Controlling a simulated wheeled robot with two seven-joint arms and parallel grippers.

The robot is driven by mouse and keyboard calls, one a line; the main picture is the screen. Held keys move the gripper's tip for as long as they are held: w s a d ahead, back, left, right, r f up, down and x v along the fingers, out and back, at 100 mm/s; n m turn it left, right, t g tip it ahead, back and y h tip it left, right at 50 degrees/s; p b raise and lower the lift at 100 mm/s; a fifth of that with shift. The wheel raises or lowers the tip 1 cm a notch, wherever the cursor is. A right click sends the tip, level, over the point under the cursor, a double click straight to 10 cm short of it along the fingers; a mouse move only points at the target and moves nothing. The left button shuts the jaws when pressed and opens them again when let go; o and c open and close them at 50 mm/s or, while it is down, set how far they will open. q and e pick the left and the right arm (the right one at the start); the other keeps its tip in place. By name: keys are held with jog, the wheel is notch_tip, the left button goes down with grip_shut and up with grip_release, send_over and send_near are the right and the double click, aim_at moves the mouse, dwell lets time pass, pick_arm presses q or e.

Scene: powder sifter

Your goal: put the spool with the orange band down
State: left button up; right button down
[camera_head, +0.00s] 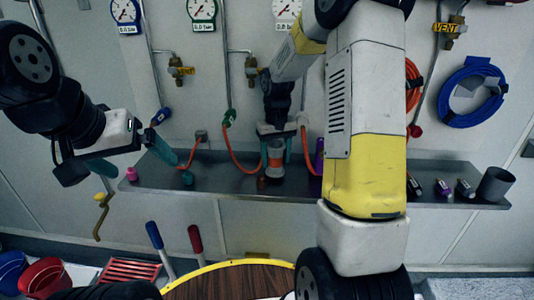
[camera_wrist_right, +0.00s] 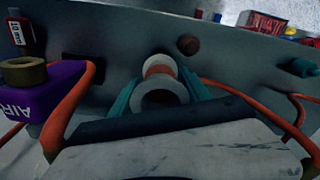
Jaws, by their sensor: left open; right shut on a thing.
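The spool with the orange band (camera_head: 276,160) is grey and white and stands about upright at the wall shelf (camera_head: 230,187). My right gripper (camera_head: 277,142) is shut on it from above. In the right wrist view, the teal fingers of this gripper (camera_wrist_right: 160,98) lie on both sides of the spool (camera_wrist_right: 160,90), and its orange band shows beyond the grey upper ring. I cannot tell whether its base touches the shelf. My left gripper (camera_head: 88,168) is open and empty, left of the shelf's left end.
A small brown piece (camera_wrist_right: 188,44) lies close to the spool. A purple AIR block (camera_wrist_right: 45,90) with a brass ring and orange hoses (camera_head: 240,152) are beside it.

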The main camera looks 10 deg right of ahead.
jog(key=shift+f, duration=0.95)
jog(key=c, duration=0.5)
grip_release()
jog(key=shift+f, duration=0.15)
